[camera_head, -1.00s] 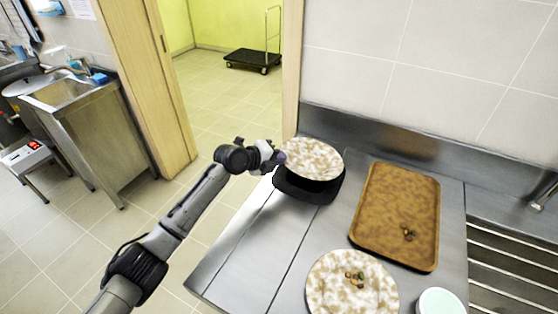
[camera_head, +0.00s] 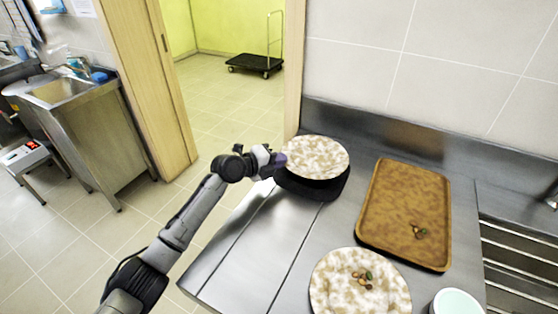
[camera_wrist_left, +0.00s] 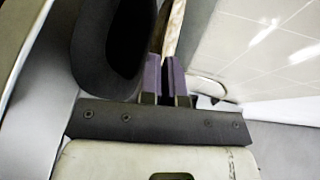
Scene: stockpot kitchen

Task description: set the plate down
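A white-and-brown mottled plate (camera_head: 316,156) is at the back left of the steel counter, over a black round-cornered object (camera_head: 318,188). Whether the plate touches it I cannot tell. My left gripper (camera_head: 279,160) is at the plate's left rim. In the left wrist view its purple fingers (camera_wrist_left: 167,75) are close together around the thin plate edge (camera_wrist_left: 173,28), and the black object (camera_wrist_left: 112,45) is beside them. A second mottled plate (camera_head: 335,290), with small food pieces (camera_head: 364,279) on it, lies at the front. My right gripper is not in view.
A brown tray (camera_head: 398,200) with a few small pieces lies to the right. A pale green-topped cup (camera_head: 457,303) is at the front edge of view. The counter's left part (camera_head: 235,255) is bare. A wall backs the counter; a slatted rack (camera_head: 520,265) is at right.

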